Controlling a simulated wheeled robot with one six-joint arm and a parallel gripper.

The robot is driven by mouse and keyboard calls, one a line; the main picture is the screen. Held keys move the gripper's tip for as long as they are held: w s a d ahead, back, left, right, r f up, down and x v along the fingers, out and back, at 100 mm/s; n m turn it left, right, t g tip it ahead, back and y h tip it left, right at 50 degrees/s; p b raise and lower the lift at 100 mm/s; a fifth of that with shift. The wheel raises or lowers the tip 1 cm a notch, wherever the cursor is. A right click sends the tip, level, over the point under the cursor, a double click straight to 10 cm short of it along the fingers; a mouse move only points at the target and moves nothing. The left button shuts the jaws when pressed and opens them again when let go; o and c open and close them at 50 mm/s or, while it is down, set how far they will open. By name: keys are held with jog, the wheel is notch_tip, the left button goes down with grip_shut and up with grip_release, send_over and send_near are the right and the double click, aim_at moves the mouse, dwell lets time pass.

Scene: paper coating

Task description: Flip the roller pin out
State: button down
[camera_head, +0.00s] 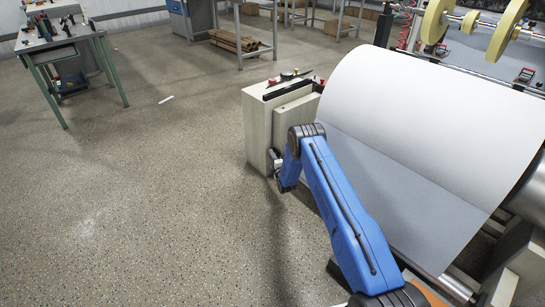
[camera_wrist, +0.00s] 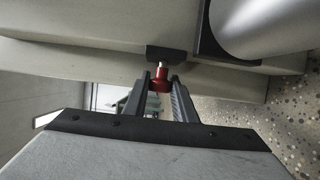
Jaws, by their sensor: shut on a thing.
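The roller pin (camera_wrist: 159,83) shows in the wrist view as a red knob on a short pale metal stem. The stem goes into a dark block (camera_wrist: 172,54) on the machine's beige frame. My gripper (camera_wrist: 161,82) is shut on the red knob, with one dark finger on either side of it. In the head view my blue arm reaches to the near side of the machine by the paper roll (camera_head: 430,130). The pin is hidden there, and the gripper is mostly hidden behind my arm.
The beige machine end housing (camera_head: 260,130) stands beside my arm, with red knobs on top. A light roller (camera_wrist: 265,25) is close to the gripper at upper right. A green-legged table (camera_head: 75,35) stands far left. The speckled floor at left is clear.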

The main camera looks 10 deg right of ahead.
jog(key=shift+s+a+f, duration=0.1)
jog(key=shift+s+a, duration=0.25)
jog(key=shift+a, duration=0.2)
jog(key=shift+s+a, duration=0.3)
jog(key=shift+a, duration=0.25)
jog(key=c, duration=1.5)
grip_release()
jog(key=shift+a, duration=0.15)
jog(key=shift+s, duration=0.1)
jog(key=s, duration=0.5)
jog(key=s+d, duration=0.1)
jog(key=s, duration=0.5)
jog(key=s+d, duration=0.1)
jog(key=s, duration=0.5)
jog(key=shift+s+d, duration=0.1)
jog(key=shift+d, duration=0.1)
